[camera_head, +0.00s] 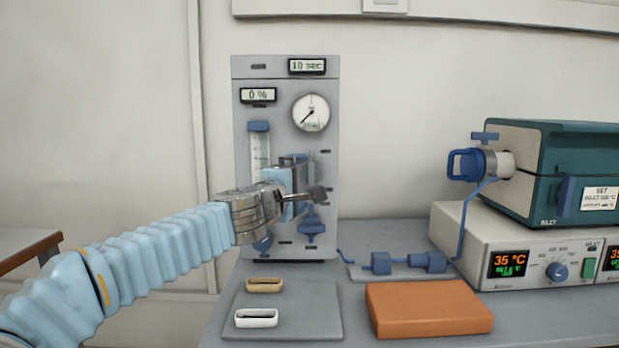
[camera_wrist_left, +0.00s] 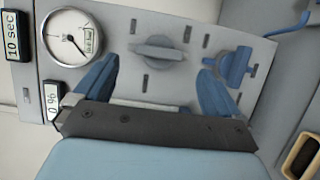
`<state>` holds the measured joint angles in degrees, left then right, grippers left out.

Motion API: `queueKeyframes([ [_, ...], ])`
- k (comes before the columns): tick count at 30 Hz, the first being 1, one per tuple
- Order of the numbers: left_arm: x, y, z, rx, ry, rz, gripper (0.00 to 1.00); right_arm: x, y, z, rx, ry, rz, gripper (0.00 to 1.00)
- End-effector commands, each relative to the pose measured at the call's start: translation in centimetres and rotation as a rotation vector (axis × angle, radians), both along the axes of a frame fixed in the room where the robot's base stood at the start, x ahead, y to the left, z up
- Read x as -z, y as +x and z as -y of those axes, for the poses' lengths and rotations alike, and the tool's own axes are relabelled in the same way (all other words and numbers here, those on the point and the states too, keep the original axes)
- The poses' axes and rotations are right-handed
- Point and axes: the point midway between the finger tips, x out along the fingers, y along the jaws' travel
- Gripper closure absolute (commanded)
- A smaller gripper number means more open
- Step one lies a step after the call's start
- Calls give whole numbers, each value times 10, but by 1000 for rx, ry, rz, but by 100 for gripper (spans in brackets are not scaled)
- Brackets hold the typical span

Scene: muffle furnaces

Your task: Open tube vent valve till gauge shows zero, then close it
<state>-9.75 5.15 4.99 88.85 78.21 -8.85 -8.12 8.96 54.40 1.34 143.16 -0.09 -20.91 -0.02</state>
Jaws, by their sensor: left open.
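The grey valve panel (camera_head: 244,140) has a round white gauge (camera_head: 311,112); its needle points to the lower left, and its figures are too small to read. The gauge also shows in the left wrist view (camera_wrist_left: 70,37). My left gripper (camera_head: 303,187) is open and empty in front of the panel. In the left wrist view a grey knob (camera_wrist_left: 158,52) shows between its blue fingers, apart from both. A blue valve handle (camera_wrist_left: 235,66) sits beyond the right finger; it shows low on the panel in the head view (camera_head: 312,226). I cannot tell which is the tube vent valve.
The panel displays read "10 sec" (camera_head: 307,66) and "0 %" (camera_head: 258,95). A grey tray (camera_head: 290,325) with two handles, an orange block (camera_head: 428,307) and blue fittings (camera_head: 381,263) lie on the bench. The green furnace (camera_head: 570,150) stands right, with a blue-capped tube end.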

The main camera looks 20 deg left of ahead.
Motion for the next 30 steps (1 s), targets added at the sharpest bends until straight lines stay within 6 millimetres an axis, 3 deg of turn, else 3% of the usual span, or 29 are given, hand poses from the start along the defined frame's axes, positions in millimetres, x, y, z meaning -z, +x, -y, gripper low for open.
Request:
queueKeyframes([
  [3, -1, 26, 3, 0, 0, -1, 2, -6, 0, -1, -3, 2, -1, 57],
  [9, -1, 52, 6, 0, 0, 0, 2, -11, -1, -3, -5, 4, -2, 57],
  [20, 0, 59, 6, -1, 0, 0, 2, -11, -1, -3, -6, 5, -2, 57],
  [30, 0, 58, 6, 0, 0, 0, 51, -11, -1, -3, -6, 5, -2, 57],
])
